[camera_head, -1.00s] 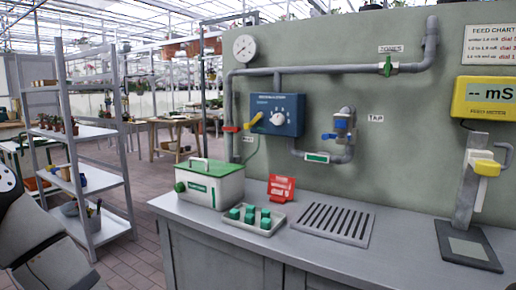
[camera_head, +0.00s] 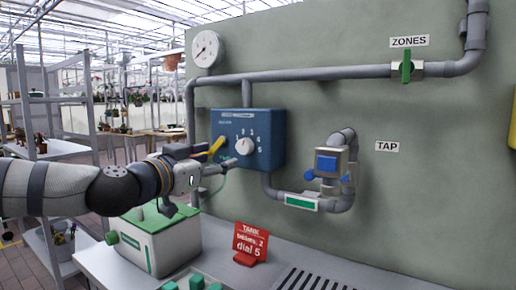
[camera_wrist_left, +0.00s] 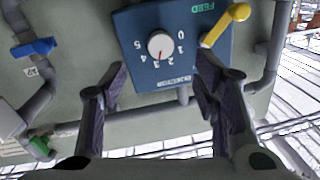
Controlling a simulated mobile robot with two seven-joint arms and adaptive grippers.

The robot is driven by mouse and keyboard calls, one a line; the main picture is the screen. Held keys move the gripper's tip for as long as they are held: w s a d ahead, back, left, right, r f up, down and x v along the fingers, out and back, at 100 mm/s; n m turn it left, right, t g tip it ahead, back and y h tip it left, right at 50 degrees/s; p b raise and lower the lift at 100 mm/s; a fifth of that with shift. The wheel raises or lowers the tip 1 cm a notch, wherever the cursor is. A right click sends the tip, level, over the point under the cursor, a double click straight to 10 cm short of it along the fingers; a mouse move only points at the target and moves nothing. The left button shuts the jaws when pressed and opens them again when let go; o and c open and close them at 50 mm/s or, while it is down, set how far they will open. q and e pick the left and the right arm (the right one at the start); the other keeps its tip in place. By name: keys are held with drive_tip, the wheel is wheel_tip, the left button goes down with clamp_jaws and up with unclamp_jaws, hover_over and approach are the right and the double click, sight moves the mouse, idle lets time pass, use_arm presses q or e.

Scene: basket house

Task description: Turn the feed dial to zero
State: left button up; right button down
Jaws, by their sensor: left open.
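The feed dial is a round white knob (camera_head: 244,146) on a blue box (camera_head: 265,135) fixed to the wall. Numbers from 0 to 5 run around the knob (camera_wrist_left: 160,44) in the left wrist view, where the picture is upside down. My left gripper (camera_head: 226,162) is in front of the box, just left of the knob in the head view. In the left wrist view the gripper (camera_wrist_left: 162,75) is open and empty, its fingers apart on either side below the knob. My right gripper is not in view.
A yellow lever (camera_wrist_left: 226,24) sits beside the dial, close to one finger. Grey pipes (camera_head: 320,74), a blue-handled tap (camera_head: 328,165) and a green zones valve (camera_head: 406,66) line the wall. A white tank (camera_head: 155,240) and a red sign (camera_head: 251,242) stand on the bench below.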

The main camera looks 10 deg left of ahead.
sight(243, 148)
use_arm(q)
drive_tip(key=x, duration=0.4)
drive_tip(key=b+x, duration=0.1)
drive_tip(key=x, duration=0.4)
drive_tip(key=shift+w+d+f, duration=0.1)
drive_tip(key=shift+w+f, duration=0.1)
drive_tip(key=shift+f, duration=0.05)
drive_tip(key=shift+w+d+r+b, duration=0.15)
drive_tip(key=shift+w+r+b, duration=0.15)
drive_tip(key=shift+w, duration=0.2)
drive_tip(key=shift+r, duration=0.15)
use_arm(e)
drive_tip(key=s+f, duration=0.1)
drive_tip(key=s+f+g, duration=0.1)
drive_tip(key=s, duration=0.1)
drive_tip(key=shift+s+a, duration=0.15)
use_arm(q)
drive_tip(key=shift+c, duration=0.2)
drive_tip(key=c, duration=1.1)
